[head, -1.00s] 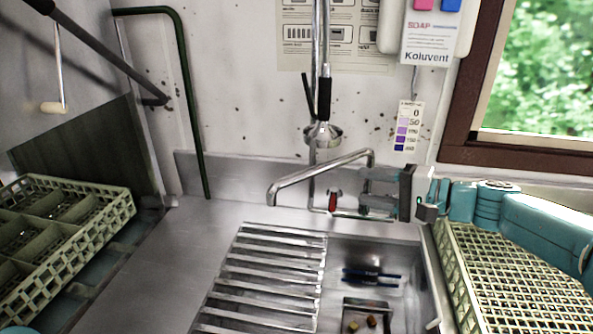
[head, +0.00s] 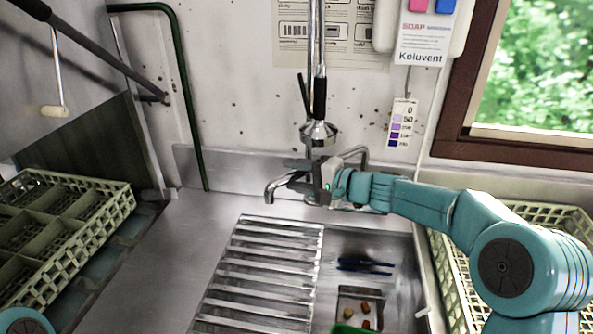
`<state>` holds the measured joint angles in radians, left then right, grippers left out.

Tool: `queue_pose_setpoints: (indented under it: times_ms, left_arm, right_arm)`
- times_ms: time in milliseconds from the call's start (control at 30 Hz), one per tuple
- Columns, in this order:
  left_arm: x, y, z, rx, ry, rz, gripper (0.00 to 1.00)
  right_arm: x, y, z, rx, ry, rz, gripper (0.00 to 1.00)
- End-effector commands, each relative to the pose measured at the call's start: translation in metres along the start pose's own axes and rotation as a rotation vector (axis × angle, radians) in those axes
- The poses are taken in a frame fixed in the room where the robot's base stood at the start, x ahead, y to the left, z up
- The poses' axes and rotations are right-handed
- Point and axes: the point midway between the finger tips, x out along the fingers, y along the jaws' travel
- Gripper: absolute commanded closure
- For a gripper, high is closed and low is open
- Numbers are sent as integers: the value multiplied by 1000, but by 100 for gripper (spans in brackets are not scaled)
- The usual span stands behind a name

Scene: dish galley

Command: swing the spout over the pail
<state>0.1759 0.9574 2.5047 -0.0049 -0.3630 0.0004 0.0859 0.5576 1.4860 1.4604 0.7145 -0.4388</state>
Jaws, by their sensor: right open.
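The chrome spout (head: 276,187) is above the sink's back edge, its downturned end pointing left over the steel top behind the slatted rack. Its middle is hidden behind my right gripper (head: 294,178), and its bend shows to the right of it. My right gripper is open, with its fingers pointing left, one above and one below the spout's line. I cannot tell whether they touch it. No whole pail is in view. A green piece (head: 352,329) shows at the bottom edge, and I cannot tell what it is. My left gripper is not in view.
A spray head (head: 319,133) hangs just above my right gripper. The slatted rack (head: 262,273) lies left of the sink basin, which holds blue items (head: 364,265). Crate-like racks stand at left (head: 112,208) and right (head: 447,279). A green pipe (head: 186,100) rises at the back.

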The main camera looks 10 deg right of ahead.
Motion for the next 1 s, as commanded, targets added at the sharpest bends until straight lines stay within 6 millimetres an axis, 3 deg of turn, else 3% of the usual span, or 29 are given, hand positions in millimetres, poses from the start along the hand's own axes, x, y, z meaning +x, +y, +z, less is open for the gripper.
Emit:
queue_pose_setpoints:
  times_ms: [267,400,433,1000]
  left_arm:
    - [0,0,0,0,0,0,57]
    - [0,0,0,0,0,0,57]
    - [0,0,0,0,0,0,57]
    - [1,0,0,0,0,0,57]
  right_arm:
    - [2,0,-1,0,0,0,52]
    - [2,0,-1,0,0,0,94]
    - [2,0,-1,0,0,0,100]
    - [-10,3,4,-13,-69,6,100]
